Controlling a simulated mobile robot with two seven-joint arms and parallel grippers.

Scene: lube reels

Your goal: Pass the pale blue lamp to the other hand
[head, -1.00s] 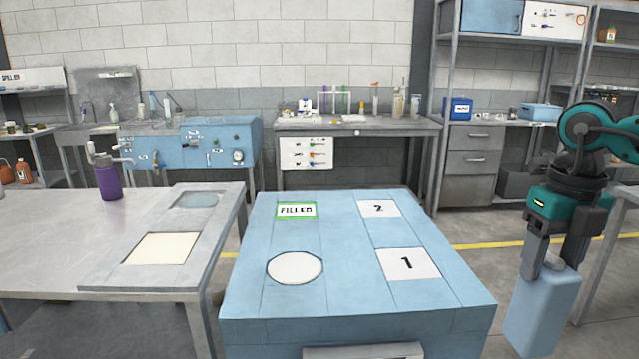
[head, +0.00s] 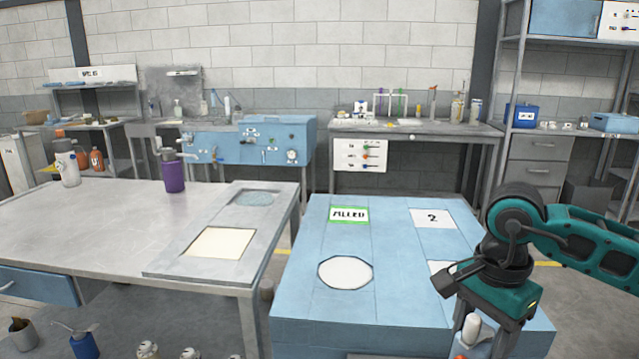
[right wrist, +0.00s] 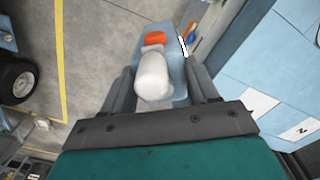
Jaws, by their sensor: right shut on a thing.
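My right gripper (head: 482,342) is low at the right of the head view, in front of the blue cabinet's right side. It is shut on the pale blue lamp. My left gripper is in neither view.
The blue cabinet (head: 310,305) has a FILLED label, a white octagon and numbered cards; my right arm partly covers one card. The grey table (head: 105,235) at left carries a purple bottle (head: 173,172) and a white bottle (head: 67,165). A gap separates table and cabinet.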

